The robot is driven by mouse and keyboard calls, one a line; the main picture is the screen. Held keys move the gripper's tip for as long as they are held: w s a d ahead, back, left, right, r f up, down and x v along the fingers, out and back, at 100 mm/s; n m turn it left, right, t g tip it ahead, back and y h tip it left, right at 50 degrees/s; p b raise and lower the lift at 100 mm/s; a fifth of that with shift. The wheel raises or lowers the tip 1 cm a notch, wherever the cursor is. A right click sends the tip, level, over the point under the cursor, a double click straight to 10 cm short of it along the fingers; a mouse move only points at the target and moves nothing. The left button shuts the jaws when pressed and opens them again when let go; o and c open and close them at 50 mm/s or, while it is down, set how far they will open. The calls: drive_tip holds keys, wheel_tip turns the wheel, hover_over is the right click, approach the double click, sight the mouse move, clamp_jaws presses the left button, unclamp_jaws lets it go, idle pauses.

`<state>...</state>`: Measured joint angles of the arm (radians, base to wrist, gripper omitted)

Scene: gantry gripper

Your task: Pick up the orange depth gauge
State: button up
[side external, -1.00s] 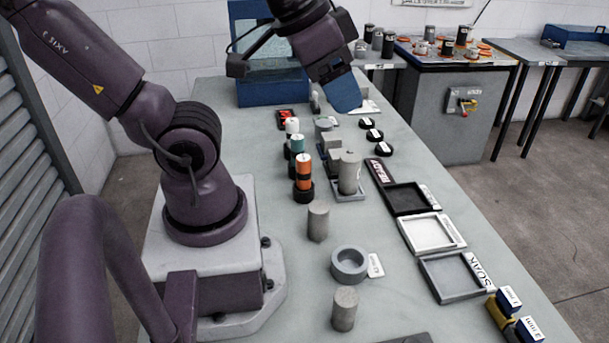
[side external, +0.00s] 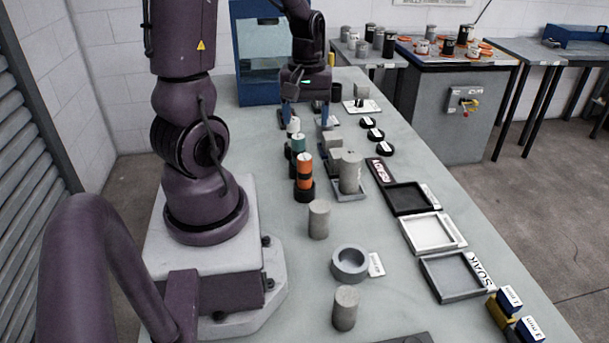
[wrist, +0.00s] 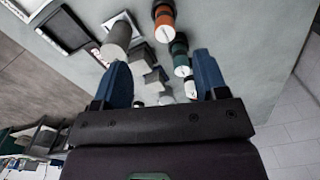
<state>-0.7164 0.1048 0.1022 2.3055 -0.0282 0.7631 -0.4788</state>
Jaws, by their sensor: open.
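The orange depth gauge (side external: 304,172) stands upright in a black base on the bench, nearest the camera in a short row with a teal gauge (side external: 297,143) and a white one (side external: 293,125). In the wrist view the orange gauge (wrist: 164,20) is at the top, beyond the fingertips, with the teal gauge (wrist: 180,55) closer. My gripper (side external: 305,115) is above the far end of that row, pointing down with blue fingers. In the wrist view my gripper (wrist: 160,75) is open, its fingers wide apart, and nothing is held between them.
Grey blocks and a tall grey cylinder (side external: 350,172) stand close to the right of the orange gauge. Trays, including a black one (side external: 407,198), line the right edge.

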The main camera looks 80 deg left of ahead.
sight(304, 156)
drive_tip(key=a+f+n, duration=0.2)
drive_tip(key=a+n, duration=0.1)
drive_tip(key=shift+s+n, duration=0.1)
drive_tip(key=shift+n, duration=0.2)
drive_tip(key=shift+w+a+n, duration=0.15)
drive_tip(key=shift+w+n, duration=0.05)
drive_tip(key=shift+n, duration=0.5)
wheel_tip(304, 156, down, 7)
drive_tip(key=shift+f, duration=0.2)
drive_tip(key=shift+d+f, duration=0.25)
drive_tip(key=shift+f, duration=1.1)
drive_tip(key=shift+d+f, duration=0.2)
drive_tip(key=shift+f, duration=1.15)
drive_tip(key=c, duration=1)
